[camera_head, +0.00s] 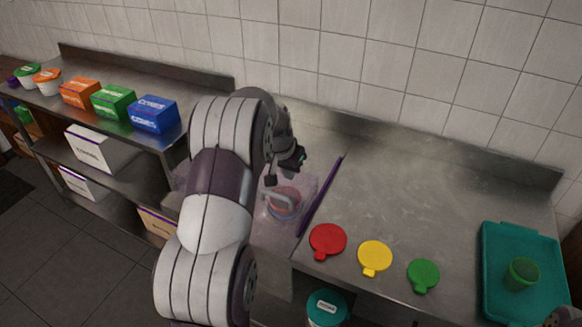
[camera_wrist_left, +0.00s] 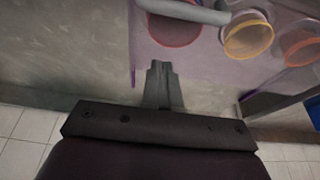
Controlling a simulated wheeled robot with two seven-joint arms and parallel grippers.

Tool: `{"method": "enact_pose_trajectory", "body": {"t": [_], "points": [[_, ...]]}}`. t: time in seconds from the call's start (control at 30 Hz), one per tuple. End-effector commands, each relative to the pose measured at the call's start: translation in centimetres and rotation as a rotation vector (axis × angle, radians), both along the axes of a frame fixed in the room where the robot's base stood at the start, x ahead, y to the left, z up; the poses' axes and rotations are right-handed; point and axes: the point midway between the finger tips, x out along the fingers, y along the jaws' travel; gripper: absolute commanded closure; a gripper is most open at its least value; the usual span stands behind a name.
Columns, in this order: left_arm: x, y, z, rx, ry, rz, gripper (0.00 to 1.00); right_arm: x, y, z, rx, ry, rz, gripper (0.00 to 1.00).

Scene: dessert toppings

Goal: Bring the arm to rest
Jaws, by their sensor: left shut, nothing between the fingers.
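My left arm comes up through the middle of the head view and bends over the counter. My left gripper (camera_head: 288,168) hangs above the clear bin (camera_head: 270,237) with the purple edge, and its fingers are shut with nothing in them. In the left wrist view the shut fingers (camera_wrist_left: 162,85) point toward the bin. A red container (camera_wrist_left: 173,30) with a grey handle over it lies in the bin, beside a yellow-rimmed cup (camera_wrist_left: 247,36) and a reddish cup (camera_wrist_left: 301,46). My arm hides part of the bin in the head view. My right gripper is not clearly seen.
Red (camera_head: 328,240), yellow (camera_head: 375,257) and green (camera_head: 423,274) lids lie on the counter's front. A teal tray (camera_head: 493,284) holding a green cup (camera_head: 521,274) is at right. Boxes, including a blue one (camera_head: 154,114), stand on the left shelf. The counter's back middle is clear.

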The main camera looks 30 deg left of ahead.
Motion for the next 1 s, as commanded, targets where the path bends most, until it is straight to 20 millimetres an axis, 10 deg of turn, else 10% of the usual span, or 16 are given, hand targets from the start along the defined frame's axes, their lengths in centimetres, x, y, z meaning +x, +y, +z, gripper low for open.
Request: {"method": "enact_pose_trajectory", "body": {"t": [0.33, 0.63, 0.73, 1.0], "points": [[-2.5, -0.2, 7.1, 0.004, -0.009, 0.001, 1.00, -0.1, 0.0, -1.6, 0.000, 0.005, 0.000, 0.57], [-2.5, -0.1, 7.9, 0.000, -0.020, 0.030, 1.00, -0.1, 0.0, -1.6, 0.000, 0.004, 0.000, 0.57], [-4.4, -0.4, 5.3, -0.020, 0.009, 0.126, 1.00, -0.1, 0.0, -1.6, 0.000, 0.004, 0.000, 0.57], [-17.1, -12.8, -1.6, -0.042, 0.184, 0.076, 1.00, -0.1, 0.0, -1.6, 0.000, 0.005, 0.000, 0.57]]}}
